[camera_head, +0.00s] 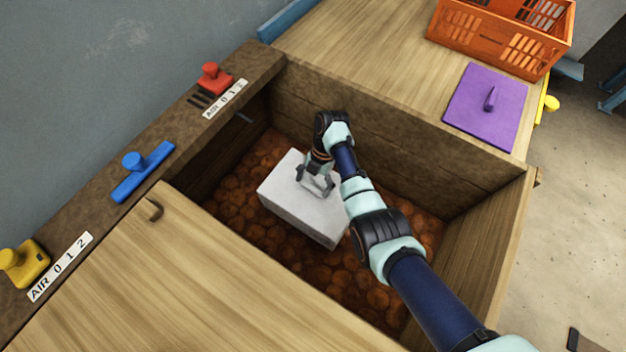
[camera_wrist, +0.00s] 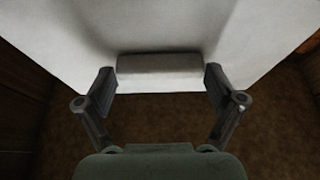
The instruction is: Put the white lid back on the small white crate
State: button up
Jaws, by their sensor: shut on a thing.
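The small white crate (camera_head: 300,219) stands in the sunken wooden bin, a pale box with a flat white top. The white lid (camera_head: 283,182) shows as that top; I cannot make out a seam or gap between lid and crate. My gripper (camera_head: 315,184) is over the lid, shut on its raised bar handle. In the wrist view the handle (camera_wrist: 160,68) lies between the two fingers of my gripper (camera_wrist: 159,80), with the white lid (camera_wrist: 160,25) behind it. My arm hides part of the crate's right side.
Brown round lumps (camera_head: 235,200) cover the bin floor. Wooden walls (camera_head: 400,125) surround the bin. A purple lid (camera_head: 480,115) and an orange crate (camera_head: 490,40) sit on the boards at upper right. Red (camera_head: 212,78), blue (camera_head: 135,162) and yellow (camera_head: 25,265) handles line the left ledge.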

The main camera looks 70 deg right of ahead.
jog(key=shift+f, duration=0.2)
jog(key=shift+f+b, duration=0.3)
jog(key=shift+b, duration=0.05)
jog(key=shift+f, duration=0.15)
dwell(0.5)
jog(key=o, duration=0.9)
jog(key=v, duration=0.7)
jog(key=shift+d+r, duration=0.15)
jog(key=shift+r, duration=0.1)
